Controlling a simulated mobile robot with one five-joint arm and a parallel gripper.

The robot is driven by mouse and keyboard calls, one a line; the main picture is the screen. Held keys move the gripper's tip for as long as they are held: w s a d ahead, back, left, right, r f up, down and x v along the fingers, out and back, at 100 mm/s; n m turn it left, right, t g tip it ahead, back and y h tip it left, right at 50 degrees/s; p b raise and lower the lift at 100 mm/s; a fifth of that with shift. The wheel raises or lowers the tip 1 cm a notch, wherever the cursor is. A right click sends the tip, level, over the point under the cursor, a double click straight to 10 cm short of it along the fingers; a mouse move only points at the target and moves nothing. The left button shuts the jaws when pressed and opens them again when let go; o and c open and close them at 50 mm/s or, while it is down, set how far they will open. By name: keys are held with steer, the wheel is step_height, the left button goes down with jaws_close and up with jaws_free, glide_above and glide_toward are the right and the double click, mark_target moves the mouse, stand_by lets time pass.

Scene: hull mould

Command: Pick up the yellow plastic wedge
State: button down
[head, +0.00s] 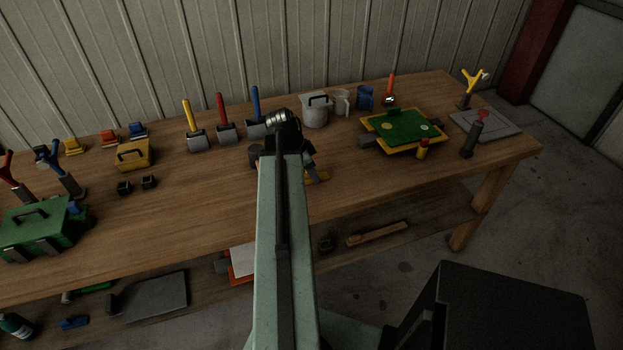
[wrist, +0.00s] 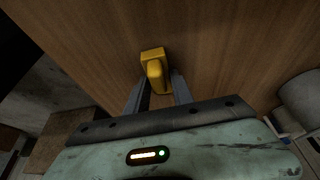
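The yellow plastic wedge (wrist: 152,55) lies on the wooden table in the wrist view, with a raised narrower part toward me. My gripper (wrist: 160,76) is open, with one finger on each side of the wedge's near end. A gap seems to show beside the fingers, and I cannot tell whether either one touches it. In the head view a bit of the yellow wedge (head: 318,177) shows just right of my arm's end. My arm hides the rest of it and most of the gripper there.
On the workbench (head: 215,185), several coloured-handled scrapers (head: 225,130) stand behind my arm. A yellow toolbox (head: 133,155) and a green toolbox (head: 40,228) are left. A grey lidded pot (head: 314,112) stands behind right, and a green-topped yellow tray (head: 400,130) is right.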

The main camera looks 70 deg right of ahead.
step_height(320, 180, up, 10)
steer(key=p, duration=1)
steer(key=shift+r, duration=0.1)
steer(key=shift+w, duration=0.1)
